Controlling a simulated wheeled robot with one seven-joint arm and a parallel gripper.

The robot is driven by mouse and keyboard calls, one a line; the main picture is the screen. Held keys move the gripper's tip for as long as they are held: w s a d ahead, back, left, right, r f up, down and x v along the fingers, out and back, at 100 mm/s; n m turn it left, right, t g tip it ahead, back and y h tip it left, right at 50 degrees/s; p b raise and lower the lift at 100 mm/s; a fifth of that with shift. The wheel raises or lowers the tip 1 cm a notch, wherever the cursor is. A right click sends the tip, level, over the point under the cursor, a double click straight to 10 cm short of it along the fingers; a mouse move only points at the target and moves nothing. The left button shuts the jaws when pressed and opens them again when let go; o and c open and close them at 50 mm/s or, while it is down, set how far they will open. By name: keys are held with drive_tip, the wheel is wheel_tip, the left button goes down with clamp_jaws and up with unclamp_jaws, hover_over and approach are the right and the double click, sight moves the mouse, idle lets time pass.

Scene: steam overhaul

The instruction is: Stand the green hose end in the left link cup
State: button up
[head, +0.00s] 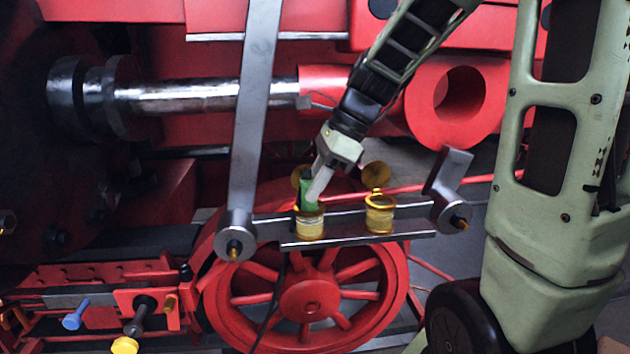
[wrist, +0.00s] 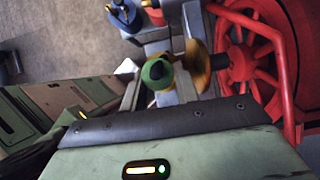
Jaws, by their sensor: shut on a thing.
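The green hose end (head: 308,194) is held upright between the fingers of my gripper (head: 318,186). Its lower end is at the mouth of the left link cup (head: 310,224), a brass-rimmed cup on the metal link bar; I cannot tell how deep it sits inside. In the wrist view the green hose end (wrist: 157,73) shows as a green ring with a dark centre, in front of my gripper (wrist: 152,88). The right link cup (head: 380,215) stands to the right on the same bar, its round brass lid (head: 376,174) raised behind it.
A grey steel lever (head: 254,110) rises just left of the cups. A bent metal arm (head: 450,178) stands at the bar's right end. The red spoked wheel (head: 308,298) is below, and a red rod with a round eye (head: 458,100) is above right.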

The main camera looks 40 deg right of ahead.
idle(0.3)
drive_tip(key=o, duration=1.2)
drive_tip(key=b+v, duration=0.3)
drive_tip(key=v, duration=1.4)
drive_tip(key=shift+r, duration=0.2)
